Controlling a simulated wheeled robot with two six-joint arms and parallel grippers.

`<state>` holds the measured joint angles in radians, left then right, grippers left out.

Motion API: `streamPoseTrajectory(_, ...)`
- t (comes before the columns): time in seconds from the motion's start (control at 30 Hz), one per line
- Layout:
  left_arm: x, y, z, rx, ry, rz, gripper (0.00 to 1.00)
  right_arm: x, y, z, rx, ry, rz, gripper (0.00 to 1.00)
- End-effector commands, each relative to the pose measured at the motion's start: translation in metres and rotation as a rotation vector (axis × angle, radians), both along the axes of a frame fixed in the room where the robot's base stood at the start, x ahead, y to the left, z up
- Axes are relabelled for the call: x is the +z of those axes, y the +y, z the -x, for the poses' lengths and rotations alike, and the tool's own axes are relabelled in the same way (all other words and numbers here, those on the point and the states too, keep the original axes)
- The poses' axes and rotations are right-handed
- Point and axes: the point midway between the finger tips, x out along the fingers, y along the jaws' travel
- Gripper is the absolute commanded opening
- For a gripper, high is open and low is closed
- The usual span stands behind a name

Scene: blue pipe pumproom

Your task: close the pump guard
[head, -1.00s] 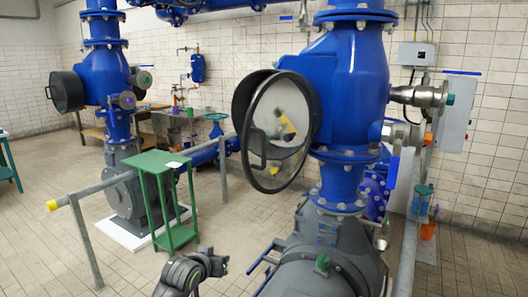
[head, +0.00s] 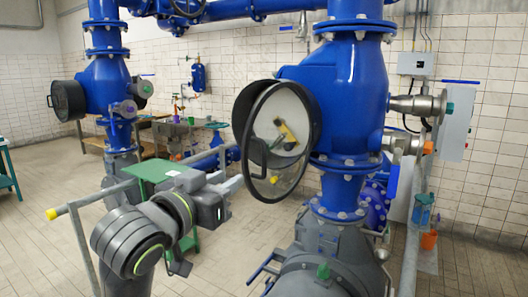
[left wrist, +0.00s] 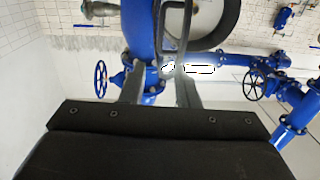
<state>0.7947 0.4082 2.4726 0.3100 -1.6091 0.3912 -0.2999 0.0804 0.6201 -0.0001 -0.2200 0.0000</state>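The pump guard (head: 304,172) is a round black-rimmed cover with a clear window, standing ajar on the front of the blue pump housing (head: 355,80). Its dark handle (head: 257,157) is on the left part of the rim. My left gripper (head: 237,184) is just left of and below the handle, its fingers pointing right. In the left wrist view, the two grey fingers (left wrist: 160,68) are apart, and the handle loop (left wrist: 161,30) shows ahead of them, not visibly clamped. Part of the guard's rim (left wrist: 228,25) shows beyond. My right gripper is not in view.
A green stand (head: 150,168) is behind my left arm. A grey pump body (head: 325,268) fills the lower middle. A second blue pump (head: 105,75) stands farther back. Open tiled floor lies at left.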

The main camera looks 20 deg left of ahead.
Motion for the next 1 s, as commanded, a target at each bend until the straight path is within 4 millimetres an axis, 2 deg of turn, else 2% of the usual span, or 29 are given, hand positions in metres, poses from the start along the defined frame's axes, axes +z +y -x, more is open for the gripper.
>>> streamPoseTrajectory(0.03, 0.004, -0.001, -0.004, -0.002, 0.007, 0.005, 0.28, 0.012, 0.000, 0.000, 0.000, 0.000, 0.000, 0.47)
streamPoseTrajectory(0.2, 0.003, -0.003, -0.017, 0.004, 0.008, 0.002, 0.28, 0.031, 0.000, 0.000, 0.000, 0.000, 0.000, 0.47)
streamPoseTrajectory(0.37, -0.001, -0.009, -0.046, 0.004, 0.006, 0.002, 0.28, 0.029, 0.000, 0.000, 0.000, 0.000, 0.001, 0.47)
streamPoseTrajectory(0.8, 0.001, -0.024, -0.119, 0.004, 0.004, 0.000, 0.28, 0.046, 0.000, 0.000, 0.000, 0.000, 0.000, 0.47)
streamPoseTrajectory(1.0, 0.001, -0.030, -0.144, 0.005, 0.003, -0.001, 0.28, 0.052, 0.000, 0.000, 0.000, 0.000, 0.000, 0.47)
